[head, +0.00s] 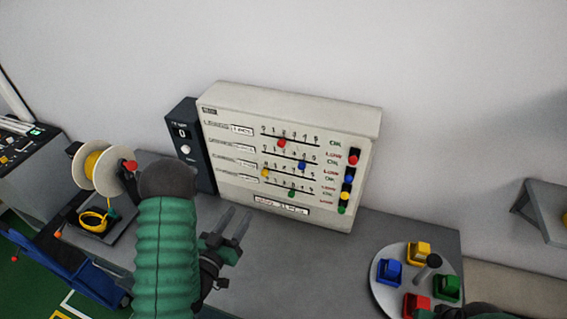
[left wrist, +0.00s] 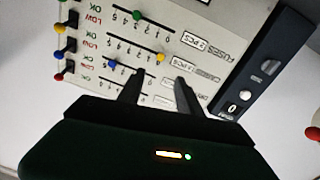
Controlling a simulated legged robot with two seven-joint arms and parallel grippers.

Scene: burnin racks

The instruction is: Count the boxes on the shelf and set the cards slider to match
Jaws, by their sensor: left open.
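A beige panel (head: 290,105) stands on the grey bench against the wall. It has slider rows with a red knob (head: 282,143), a blue knob (head: 302,166), a yellow knob (head: 265,173) and a green knob (head: 292,193). I cannot read which row is cards. My left gripper (head: 238,222) is open and empty in front of the panel's lower left. In the left wrist view its fingers (left wrist: 158,82) point at the panel, near the blue knob (left wrist: 112,64) and the yellow knob (left wrist: 160,57). I cannot identify a shelf of boxes.
A dark box with a display showing 0 (head: 182,131) stands left of the panel. A spool holder (head: 98,165) is at the left. A round tray (head: 383,292) with several coloured blocks sits on the right. The bench between is mostly clear.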

